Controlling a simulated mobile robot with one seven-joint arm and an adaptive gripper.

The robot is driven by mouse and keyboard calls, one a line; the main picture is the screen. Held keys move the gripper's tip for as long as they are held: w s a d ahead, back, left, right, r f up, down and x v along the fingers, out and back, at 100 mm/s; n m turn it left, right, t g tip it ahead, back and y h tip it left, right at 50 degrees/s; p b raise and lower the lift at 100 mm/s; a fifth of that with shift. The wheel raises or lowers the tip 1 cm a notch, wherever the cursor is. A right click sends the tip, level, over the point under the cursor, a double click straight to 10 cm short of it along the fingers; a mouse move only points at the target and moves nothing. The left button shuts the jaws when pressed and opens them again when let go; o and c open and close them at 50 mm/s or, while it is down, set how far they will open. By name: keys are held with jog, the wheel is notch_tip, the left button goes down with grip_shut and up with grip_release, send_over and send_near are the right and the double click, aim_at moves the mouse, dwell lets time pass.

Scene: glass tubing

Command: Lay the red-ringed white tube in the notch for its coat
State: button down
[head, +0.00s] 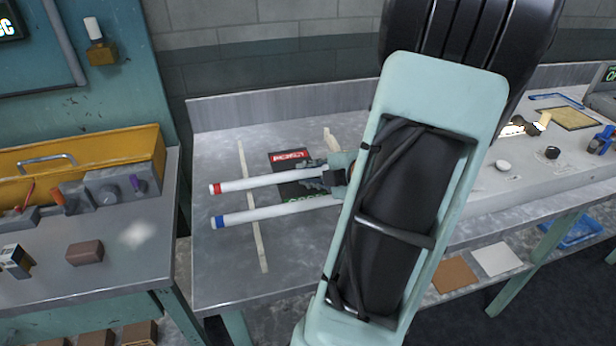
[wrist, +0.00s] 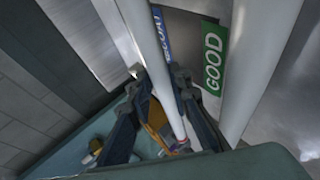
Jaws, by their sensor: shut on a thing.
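The red-ringed white tube (head: 265,183) runs left to right over the bench, its red ring at the left end. My gripper (head: 338,174) is shut on this tube toward its right part. In the wrist view the tube (wrist: 150,55) passes between the two fingers (wrist: 165,95). I cannot tell whether it rests on the wooden strip (head: 262,242) or hangs just above it. A blue-ringed white tube (head: 275,212) lies nearly parallel, nearer the front. My arm hides the right ends of both tubes, and no notch is clear.
A dark board with a red label (head: 290,155) lies behind the tubes. The wrist view shows a green GOOD label (wrist: 212,62) and a blue label (wrist: 163,35). A second wooden strip (head: 330,139) is partly hidden. The bench's left front (head: 222,270) is bare.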

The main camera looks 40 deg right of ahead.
jog(key=shift+f+b, duration=0.4)
jog(key=shift+f, duration=0.15)
jog(key=c, duration=1.8)
grip_release()
jog(key=shift+r+p, duration=0.45)
jog(key=shift+r, duration=0.1)
jog(key=p+v, duration=0.2)
jog(key=v, duration=1)
jog(key=shift+a, duration=0.1)
